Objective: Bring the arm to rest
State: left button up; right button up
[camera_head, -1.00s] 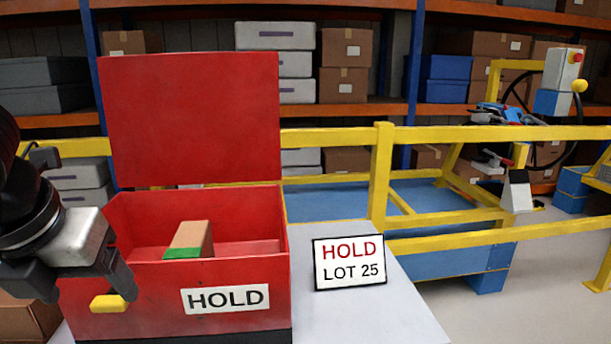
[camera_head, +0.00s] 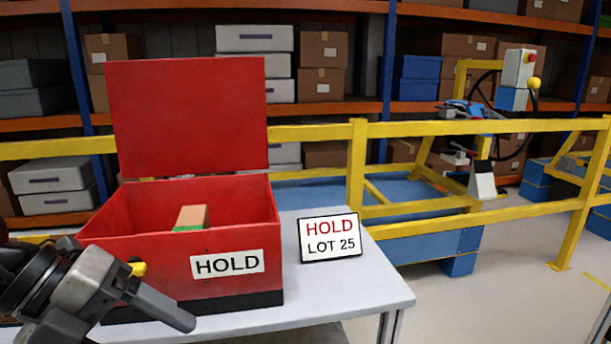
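My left gripper (camera_head: 158,290) is at the lower left, in front of the red HOLD box (camera_head: 183,258). Its fingers overlap from this angle, so I cannot tell whether they are open or shut. No held thing shows at them. The box stands on a pale table with its red lid (camera_head: 190,118) upright. A tan box with a green lower edge (camera_head: 191,216) sits inside it. A yellow latch (camera_head: 138,268) on the box front is partly behind my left gripper. My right gripper is not in view.
A HOLD LOT 25 sign (camera_head: 330,238) stands on the table (camera_head: 345,285) right of the box. Yellow railing (camera_head: 420,129) runs behind the table. Beyond it are a blue platform, a machine with a black wheel, and shelves of cartons.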

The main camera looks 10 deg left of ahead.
pick_arm(q)
jog(key=w+d+n+t+h, duration=0.3)
jog(key=n+t+h, duration=0.1)
jog(key=n+h, duration=0.25)
jog(key=w+a+f+n+t+y+p, duration=0.2)
jog(key=w+a+f+n+t+y, duration=0.15)
jog(key=f+n+t+y, duration=0.7)
jog(key=s+d+f+n+g, duration=0.3)
jog(key=f+n, duration=0.3)
jog(key=f, duration=0.2)
jog(key=s+d+f+n+g, duration=0.3)
jog(key=s+d+f+n, duration=0.1)
jog(key=s+f+n, duration=0.2)
notch_tip(320, 180, down, 2)
jog(key=shift+s+n+g+y+p, duration=0.2)
jog(key=shift+n+g+y+p, duration=0.2)
jog(key=shift+n+p, duration=0.1)
